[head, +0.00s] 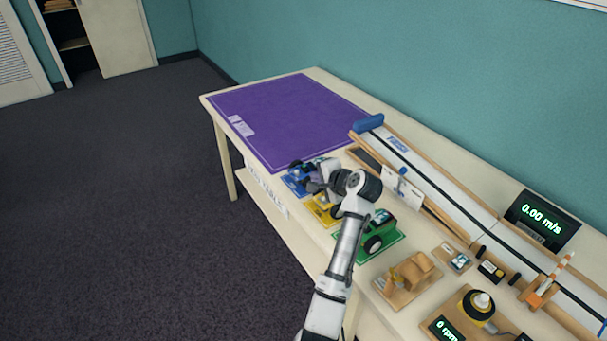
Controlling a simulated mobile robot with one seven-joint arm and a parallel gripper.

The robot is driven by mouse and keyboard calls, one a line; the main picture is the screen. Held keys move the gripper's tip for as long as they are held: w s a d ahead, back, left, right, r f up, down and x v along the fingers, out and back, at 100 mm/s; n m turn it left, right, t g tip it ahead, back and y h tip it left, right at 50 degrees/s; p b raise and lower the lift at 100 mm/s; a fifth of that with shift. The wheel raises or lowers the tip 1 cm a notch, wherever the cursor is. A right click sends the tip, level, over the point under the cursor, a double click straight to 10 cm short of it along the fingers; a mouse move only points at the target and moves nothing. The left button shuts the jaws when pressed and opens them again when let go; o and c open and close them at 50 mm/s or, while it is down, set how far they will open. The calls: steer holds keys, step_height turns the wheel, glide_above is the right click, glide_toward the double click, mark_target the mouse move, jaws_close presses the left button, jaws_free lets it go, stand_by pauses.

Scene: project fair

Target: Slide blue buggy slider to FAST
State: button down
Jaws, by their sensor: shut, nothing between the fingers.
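The blue buggy (295,171) stands on a blue mat near the table's front edge, in the head view. My gripper (316,186) is at the right side of the blue buggy and partly covers it. The gripper is shut with nothing held. I cannot tell whether its fingertips touch the buggy. The slider and its FAST mark are too small or hidden to make out.
A yellow mat (321,212) and a green buggy (378,238) stand nearer along the table. A long ramp track (440,198) runs along the back. A display (541,218) reads 0.00 m/s. The purple mat (290,115) at the far end is mostly clear.

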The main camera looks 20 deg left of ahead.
mark_target(298, 174)
steer(key=p+x, duration=0.1)
steer(key=x, duration=0.7)
steer(key=shift+a+f+p, duration=0.1)
steer(key=shift+a+p, duration=0.1)
steer(key=shift+p, duration=0.1)
